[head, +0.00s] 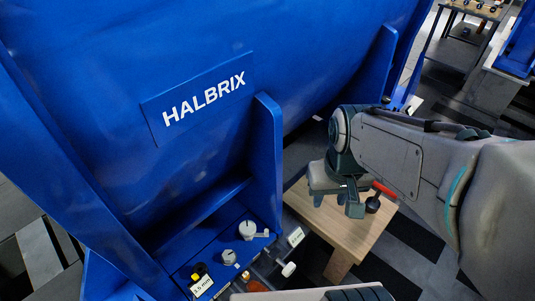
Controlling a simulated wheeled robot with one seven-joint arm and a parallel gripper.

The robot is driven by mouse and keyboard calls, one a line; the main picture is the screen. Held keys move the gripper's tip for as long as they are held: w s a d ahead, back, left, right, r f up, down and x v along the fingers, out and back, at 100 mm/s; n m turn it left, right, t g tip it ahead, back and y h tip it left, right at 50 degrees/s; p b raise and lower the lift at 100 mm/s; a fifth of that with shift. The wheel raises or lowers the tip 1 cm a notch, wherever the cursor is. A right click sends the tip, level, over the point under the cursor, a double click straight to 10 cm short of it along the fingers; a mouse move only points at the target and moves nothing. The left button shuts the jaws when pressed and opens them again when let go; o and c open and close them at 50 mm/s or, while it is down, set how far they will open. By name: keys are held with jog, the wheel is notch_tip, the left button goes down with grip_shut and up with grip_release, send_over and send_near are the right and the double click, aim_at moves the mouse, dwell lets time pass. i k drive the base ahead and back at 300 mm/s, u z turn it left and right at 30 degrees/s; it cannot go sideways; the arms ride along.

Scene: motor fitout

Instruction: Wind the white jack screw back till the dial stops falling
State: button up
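A small white knob (289,269), which looks like the white jack screw's end, sits beside the blue motor's foot at the bottom of the head view. Two pale grey round fittings (247,230) stand on the foot; I cannot tell whether either is the dial, and no reading is legible. My gripper (340,200) is up and to the right of the white knob, over a wooden table and apart from the knob. Its fingers are small and partly overlapped by my wrist, so their opening and any hold are unclear.
The big blue motor (190,170) marked HALBRIX fills the left, with an upright rib beside the foot. The wooden table (342,232) carries a red-handled tool with a black head (373,204).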

aim_at(246, 228)
jog(key=z, duration=0.75)
jog(key=k, duration=0.95)
jog(key=u, duration=1.5)
